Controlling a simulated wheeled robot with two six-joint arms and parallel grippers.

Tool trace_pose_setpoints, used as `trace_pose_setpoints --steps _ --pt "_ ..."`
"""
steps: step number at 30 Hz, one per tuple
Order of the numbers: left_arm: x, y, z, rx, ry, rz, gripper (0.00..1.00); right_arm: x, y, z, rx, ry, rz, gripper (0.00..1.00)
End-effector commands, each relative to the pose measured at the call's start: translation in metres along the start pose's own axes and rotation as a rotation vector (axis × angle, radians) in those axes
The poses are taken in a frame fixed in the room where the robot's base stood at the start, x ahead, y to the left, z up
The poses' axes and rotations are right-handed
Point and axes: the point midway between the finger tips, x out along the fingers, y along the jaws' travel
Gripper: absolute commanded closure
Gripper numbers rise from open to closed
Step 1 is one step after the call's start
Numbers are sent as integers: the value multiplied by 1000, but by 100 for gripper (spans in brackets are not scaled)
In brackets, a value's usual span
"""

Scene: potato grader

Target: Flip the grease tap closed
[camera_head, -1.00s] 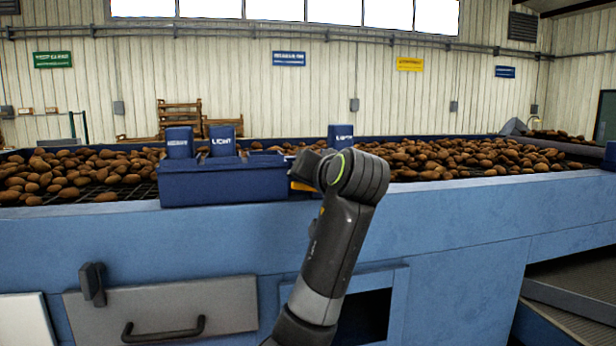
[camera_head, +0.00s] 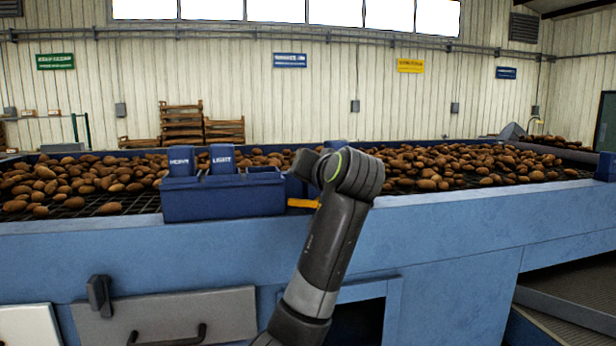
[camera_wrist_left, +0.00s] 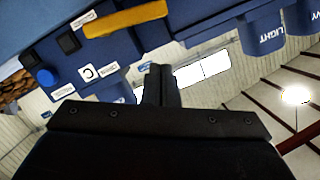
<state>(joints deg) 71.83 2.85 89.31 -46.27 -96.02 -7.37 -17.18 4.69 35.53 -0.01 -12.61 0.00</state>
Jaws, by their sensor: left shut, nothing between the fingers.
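The grease tap appears to be the yellow lever (camera_wrist_left: 125,18) that lies across the dark blue housing at the top of the left wrist view. In the head view a short piece of the yellow lever (camera_head: 303,203) shows just left of my arm, by the machine's near rim. My left gripper (camera_wrist_left: 160,72) is shut and empty in the wrist view, with its fingertips just below the lever and apart from it in that picture. In the head view my wrist hides the fingers and part of the lever. My right gripper is in neither view.
A dark blue bin (camera_head: 225,200) with HEAVY and LIGHT boxes stands on the rim left of the arm. A blue knob (camera_wrist_left: 45,78) and black switches sit near the lever. Potatoes (camera_head: 450,165) fill the grader behind. A grey drawer (camera_head: 165,318) is below.

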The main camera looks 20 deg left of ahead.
Motion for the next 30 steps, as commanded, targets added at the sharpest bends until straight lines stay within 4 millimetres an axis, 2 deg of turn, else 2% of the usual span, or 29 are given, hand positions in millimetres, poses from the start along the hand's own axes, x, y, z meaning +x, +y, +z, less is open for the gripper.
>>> trace_pose_setpoints --steps 9,15,21,30 --pt "-55 -2 4 -3 4 3 100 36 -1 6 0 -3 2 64" --pt "-86 -6 2 -1 2 1 100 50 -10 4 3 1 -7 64" --pt "-99 -8 1 0 0 0 100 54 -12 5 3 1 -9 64" --pt "-99 -9 0 0 -1 0 100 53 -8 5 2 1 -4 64"
